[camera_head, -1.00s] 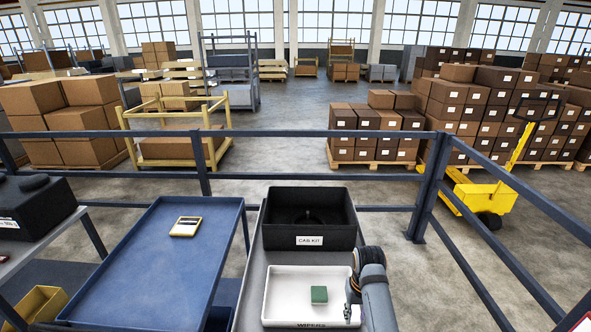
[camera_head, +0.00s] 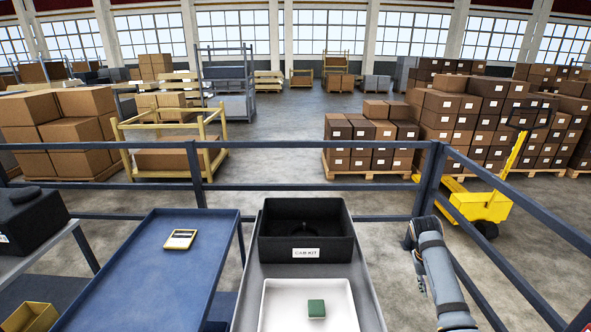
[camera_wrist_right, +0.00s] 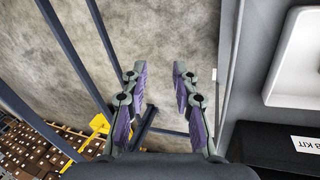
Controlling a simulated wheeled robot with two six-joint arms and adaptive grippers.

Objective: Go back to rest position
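My right gripper (camera_wrist_right: 155,72) shows in the right wrist view with its two fingers apart and nothing between them. Bare floor lies beyond the fingertips. My left gripper is not in view. The trolley (camera_head: 247,290) holds a black bin labelled CAB KIT (camera_head: 306,253) and a white tray (camera_head: 272,308) in front of it. A green block (camera_head: 316,308) lies in the white tray.
A blue table (camera_head: 150,270) with a small yellow-edged device (camera_head: 180,239) stands left of the trolley. A dark blue railing (camera_head: 300,147) runs behind and to the right. Stacked boxes and a yellow pallet jack (camera_head: 485,207) stand beyond it.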

